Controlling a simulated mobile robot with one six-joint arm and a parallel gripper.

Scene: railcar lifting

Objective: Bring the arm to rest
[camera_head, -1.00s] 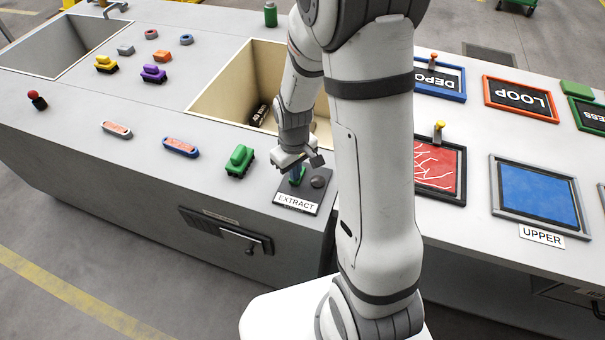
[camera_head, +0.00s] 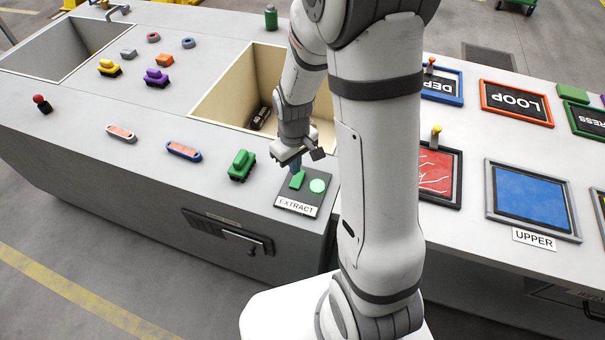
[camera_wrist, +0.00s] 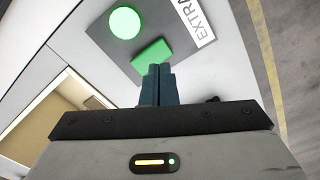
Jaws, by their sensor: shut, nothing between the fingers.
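My gripper (camera_head: 296,168) is shut and empty, just above the green rocker switch (camera_head: 298,180) on the EXTRACT panel (camera_head: 284,206). In the wrist view the shut fingertips (camera_wrist: 158,68) point toward the green switch (camera_wrist: 152,55); I cannot tell whether they touch it. A round green lamp (camera_head: 317,186) beside the switch is lit, and it also shows bright in the wrist view (camera_wrist: 125,22).
An open pit (camera_head: 222,98) holding a dark railcar (camera_head: 260,118) lies behind the gripper. A green toy railcar (camera_head: 241,165) stands left of the panel. Framed screens, including a blue one (camera_head: 530,194), lie to the right.

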